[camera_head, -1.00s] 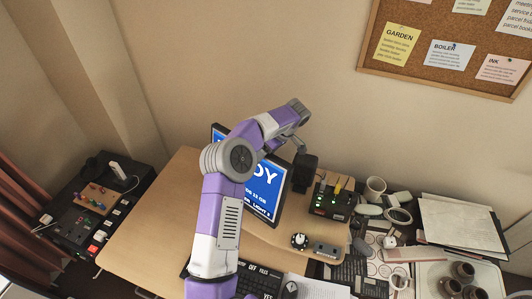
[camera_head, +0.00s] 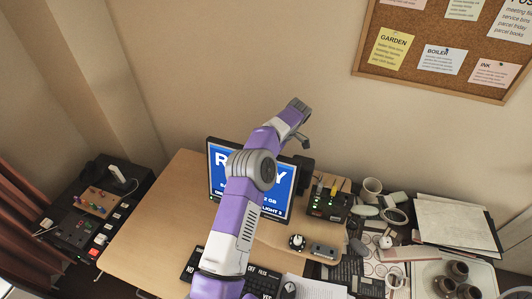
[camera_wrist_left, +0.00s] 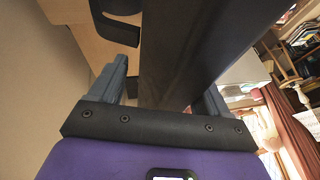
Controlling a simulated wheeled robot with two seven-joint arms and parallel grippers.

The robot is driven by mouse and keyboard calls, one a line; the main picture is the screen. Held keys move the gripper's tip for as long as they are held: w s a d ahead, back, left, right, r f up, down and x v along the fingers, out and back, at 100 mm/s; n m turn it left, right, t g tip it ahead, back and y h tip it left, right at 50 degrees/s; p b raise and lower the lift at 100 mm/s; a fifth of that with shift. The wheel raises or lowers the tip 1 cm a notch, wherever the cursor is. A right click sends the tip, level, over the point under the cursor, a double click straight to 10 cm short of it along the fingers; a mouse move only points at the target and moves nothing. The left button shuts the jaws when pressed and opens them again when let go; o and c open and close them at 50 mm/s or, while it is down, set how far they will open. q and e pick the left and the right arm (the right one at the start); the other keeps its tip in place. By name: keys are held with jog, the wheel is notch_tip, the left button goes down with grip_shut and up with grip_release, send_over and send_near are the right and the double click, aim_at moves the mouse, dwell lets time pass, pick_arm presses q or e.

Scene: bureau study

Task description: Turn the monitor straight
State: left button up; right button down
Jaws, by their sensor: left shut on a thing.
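The monitor (camera_head: 276,190) stands on the wooden desk, its blue screen with white text facing roughly toward the front of the desk. My left arm crosses in front and hides the middle of the screen. My left gripper (camera_head: 304,142) is at the monitor's upper right side, partly hidden in the head view. In the left wrist view, the gripper (camera_wrist_left: 166,82) has one finger on each side of the monitor's dark casing (camera_wrist_left: 165,50) and is shut on it. My right gripper is not in view.
A keyboard (camera_head: 262,281) and mouse (camera_head: 289,290) lie before the monitor. A black box with lights (camera_head: 328,203), a mug (camera_head: 371,188) and papers crowd the right. The desk (camera_head: 155,235) left of the monitor is bare. A cork board (camera_head: 440,82) hangs on the wall.

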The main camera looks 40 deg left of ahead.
pick_arm(q)
jog(key=shift+w+r, duration=0.1)
jog(key=shift+w, duration=0.1)
jog(key=o, duration=1.5)
jog(key=shift+c, duration=0.2)
notch_tip(320, 180, up, 10)
jog(key=p, duration=0.1)
jog(key=shift+p, duration=0.3)
